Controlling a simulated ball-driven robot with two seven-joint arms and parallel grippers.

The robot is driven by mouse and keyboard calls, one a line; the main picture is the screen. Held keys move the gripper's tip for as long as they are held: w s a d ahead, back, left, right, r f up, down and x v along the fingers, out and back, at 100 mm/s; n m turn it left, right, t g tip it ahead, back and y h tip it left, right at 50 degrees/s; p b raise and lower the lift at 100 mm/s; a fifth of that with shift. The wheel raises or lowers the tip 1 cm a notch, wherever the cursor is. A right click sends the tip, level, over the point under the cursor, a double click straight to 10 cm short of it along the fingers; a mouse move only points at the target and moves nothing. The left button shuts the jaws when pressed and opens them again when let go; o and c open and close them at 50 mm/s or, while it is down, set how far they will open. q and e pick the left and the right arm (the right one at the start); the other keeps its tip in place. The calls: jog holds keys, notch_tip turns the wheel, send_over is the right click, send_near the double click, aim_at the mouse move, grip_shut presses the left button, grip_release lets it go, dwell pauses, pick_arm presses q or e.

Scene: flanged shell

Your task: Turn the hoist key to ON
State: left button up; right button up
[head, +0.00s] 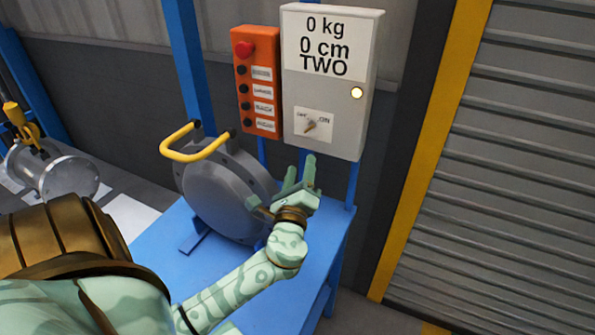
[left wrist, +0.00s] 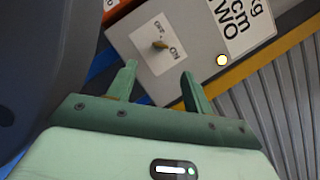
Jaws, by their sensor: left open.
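The hoist key (head: 311,126) is a small brass-coloured key on a white plate (head: 325,136) marked OFF and ON, low on the light grey control box (head: 296,75). OFF is at its upper left and ON at its right. I cannot tell for sure which mark it points at. My left gripper (head: 300,170) is open and empty, just below the box in the head view. In the left wrist view the key (left wrist: 160,45) shows beyond the gap between the open fingers (left wrist: 158,72), apart from them. My right gripper is not in view.
The box's sign reads 0 kg, 0 cm, TWO; a lamp (head: 357,92) glows pale yellow. An orange button panel (head: 258,62) hangs to its left. Below, a grey flanged shell (head: 215,190) with a yellow handle (head: 180,155) stands on a blue table (head: 205,285). A shutter (head: 520,150) is at right.

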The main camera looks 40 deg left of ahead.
pick_arm(q)
jog(key=v, duration=0.4)
jog(key=shift+s+d+b, duration=0.2)
jog(key=shift+s+b, duration=0.05)
jog(key=shift+b, duration=0.05)
jog(key=shift+f, duration=0.1)
